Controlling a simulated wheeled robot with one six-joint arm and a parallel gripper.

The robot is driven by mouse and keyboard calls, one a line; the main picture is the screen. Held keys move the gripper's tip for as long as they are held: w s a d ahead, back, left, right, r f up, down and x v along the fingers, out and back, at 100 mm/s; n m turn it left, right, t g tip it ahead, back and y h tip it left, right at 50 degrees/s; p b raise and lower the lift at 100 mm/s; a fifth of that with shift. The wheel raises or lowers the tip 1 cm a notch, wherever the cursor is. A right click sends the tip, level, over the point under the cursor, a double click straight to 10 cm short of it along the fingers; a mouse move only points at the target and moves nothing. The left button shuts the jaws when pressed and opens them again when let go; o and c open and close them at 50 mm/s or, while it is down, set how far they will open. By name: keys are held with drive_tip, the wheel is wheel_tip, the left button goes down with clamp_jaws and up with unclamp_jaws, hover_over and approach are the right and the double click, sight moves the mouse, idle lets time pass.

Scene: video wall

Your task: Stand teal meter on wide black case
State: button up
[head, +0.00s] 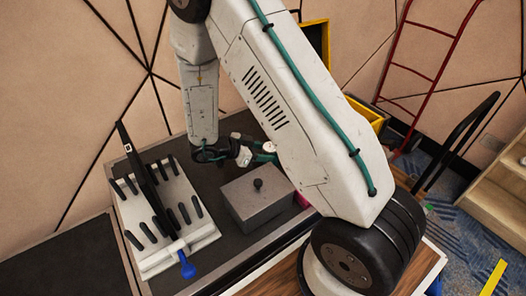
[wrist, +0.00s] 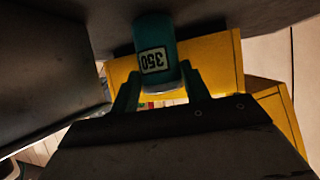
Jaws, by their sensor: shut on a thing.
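My gripper (wrist: 160,82) is shut on the teal meter (wrist: 155,32), a rounded teal body with a white label reading 350 that appears upside down in the wrist view. In the head view my gripper (head: 246,156) is low over the dark tabletop, behind a grey box; the meter is too small and covered there to make out clearly. A dark surface (wrist: 220,14) lies close to the meter's far end; I cannot tell whether they touch. No wide black case can be singled out with certainty.
The dark grey box (head: 255,207) with a black knob stands just in front of my gripper. A white rack (head: 160,205) with several black pegs and a blue-handled thing (head: 187,268) is at left. Yellow bins (wrist: 215,62) stand beyond the meter. A red ladder-like frame (head: 413,69) is at right.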

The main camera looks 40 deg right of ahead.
drive_tip(key=shift+f, duration=0.1)
drive_tip(key=o, duration=1.3)
